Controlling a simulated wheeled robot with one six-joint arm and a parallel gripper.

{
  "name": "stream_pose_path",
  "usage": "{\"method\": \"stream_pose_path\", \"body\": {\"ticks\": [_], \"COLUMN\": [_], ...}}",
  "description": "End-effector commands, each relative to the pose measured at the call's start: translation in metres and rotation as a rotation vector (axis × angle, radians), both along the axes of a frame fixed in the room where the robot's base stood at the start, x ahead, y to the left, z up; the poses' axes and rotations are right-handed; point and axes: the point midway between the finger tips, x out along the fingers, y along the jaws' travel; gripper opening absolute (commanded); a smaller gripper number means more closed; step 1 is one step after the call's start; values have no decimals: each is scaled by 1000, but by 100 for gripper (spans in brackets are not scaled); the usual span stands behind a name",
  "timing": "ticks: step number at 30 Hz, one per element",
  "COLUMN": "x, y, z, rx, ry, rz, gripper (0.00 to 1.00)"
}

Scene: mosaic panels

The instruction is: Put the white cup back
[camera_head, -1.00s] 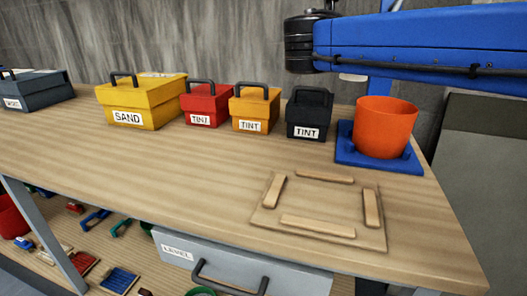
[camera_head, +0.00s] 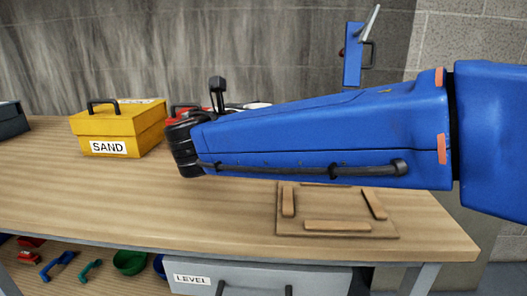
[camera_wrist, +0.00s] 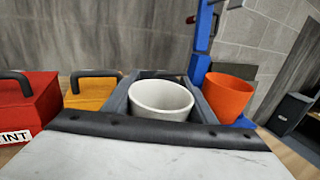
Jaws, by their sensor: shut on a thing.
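The white cup (camera_wrist: 161,97) shows in the wrist view, mouth up, between the two grey fingers of my gripper (camera_wrist: 162,77). The fingers are shut on its sides. The cup's lower part is hidden behind the black edge of my gripper, so I cannot tell what is under it. In the head view my blue arm hides both the gripper and the cup. An orange cup (camera_wrist: 228,96) stands right of my gripper, on a blue base (camera_wrist: 244,122).
In the wrist view a red box (camera_wrist: 25,100) and an orange-yellow box (camera_wrist: 92,92) stand left of the cup. The yellow SAND box (camera_head: 120,128) is on the wooden bench (camera_head: 110,185). A wooden frame board (camera_head: 336,211) lies bare near the front right. A grey LEVEL case (camera_head: 260,277) is below.

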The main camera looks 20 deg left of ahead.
Motion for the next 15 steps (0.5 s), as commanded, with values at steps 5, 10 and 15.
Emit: {"method": "stream_pose_path", "body": {"ticks": [5, 10, 15], "x": [0, 1, 1], "y": [0, 0, 0], "z": [-28, -38, -55], "rx": [-3, 0, -2], "ry": [1, 1, 1], "rz": [-1, -1, -1], "gripper": [23, 23, 23]}}
